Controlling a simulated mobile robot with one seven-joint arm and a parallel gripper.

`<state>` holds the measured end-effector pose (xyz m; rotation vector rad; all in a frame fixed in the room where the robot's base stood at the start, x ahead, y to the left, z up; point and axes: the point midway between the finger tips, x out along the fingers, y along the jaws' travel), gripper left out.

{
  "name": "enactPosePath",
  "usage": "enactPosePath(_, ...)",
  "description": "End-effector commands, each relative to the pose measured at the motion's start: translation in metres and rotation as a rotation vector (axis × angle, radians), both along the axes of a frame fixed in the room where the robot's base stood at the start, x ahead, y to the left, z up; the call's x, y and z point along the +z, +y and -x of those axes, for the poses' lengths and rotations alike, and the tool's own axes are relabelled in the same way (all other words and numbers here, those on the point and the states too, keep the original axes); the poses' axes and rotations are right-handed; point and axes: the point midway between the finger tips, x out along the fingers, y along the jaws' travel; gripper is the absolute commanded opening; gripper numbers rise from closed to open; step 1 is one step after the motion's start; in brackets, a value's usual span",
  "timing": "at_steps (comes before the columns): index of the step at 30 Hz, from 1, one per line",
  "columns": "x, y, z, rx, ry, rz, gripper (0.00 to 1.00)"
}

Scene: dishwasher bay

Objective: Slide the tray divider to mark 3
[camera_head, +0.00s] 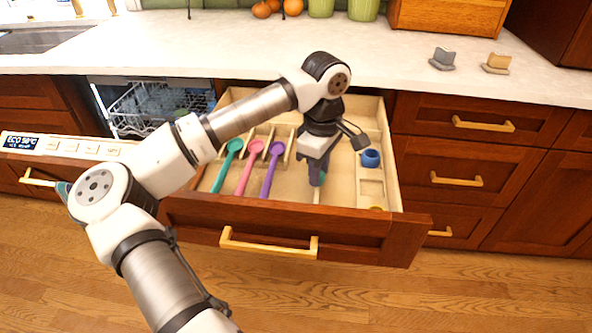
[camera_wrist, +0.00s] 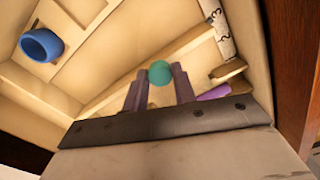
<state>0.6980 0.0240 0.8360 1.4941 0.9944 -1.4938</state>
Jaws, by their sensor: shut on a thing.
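The open wooden drawer (camera_head: 222,185) holds the light wood tray with the divider. In the wrist view, a teal round knob (camera_wrist: 160,72) sits between the two fingers of my gripper (camera_wrist: 160,85), which is shut on it. A light wood bar (camera_wrist: 193,42), which looks like the divider, runs behind the knob. A pale strip with dark marks (camera_wrist: 221,33) lies along the tray wall in the wrist view.
Teal (camera_head: 227,165), pink (camera_head: 250,168) and purple (camera_head: 272,170) spoons lie left of my gripper. A blue cup-like ring (camera_head: 371,158) sits in a right compartment; it also shows in the wrist view (camera_wrist: 41,45). The dishwasher (camera_head: 160,105) stands open at left.

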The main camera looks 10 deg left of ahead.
Motion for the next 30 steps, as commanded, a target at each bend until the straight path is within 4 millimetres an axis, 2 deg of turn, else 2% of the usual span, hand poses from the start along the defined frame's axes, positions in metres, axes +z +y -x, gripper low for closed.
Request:
enactPosePath(10, 0.001, -0.004, 0.0, 0.005, 0.0, -0.001, 0.0)
enactPosePath(11, 0.001, -0.004, 0.0, 0.005, 0.0, -0.001, 0.29)
enactPosePath(15, 0.0, -0.004, 0.0, 0.004, 0.001, -0.001, 0.48)
enactPosePath(25, 0.002, -0.004, 0.0, 0.003, 0.001, -0.001, 0.49)
enactPosePath(30, 0.023, -0.004, -0.001, 0.004, -0.002, -0.003, 0.49)
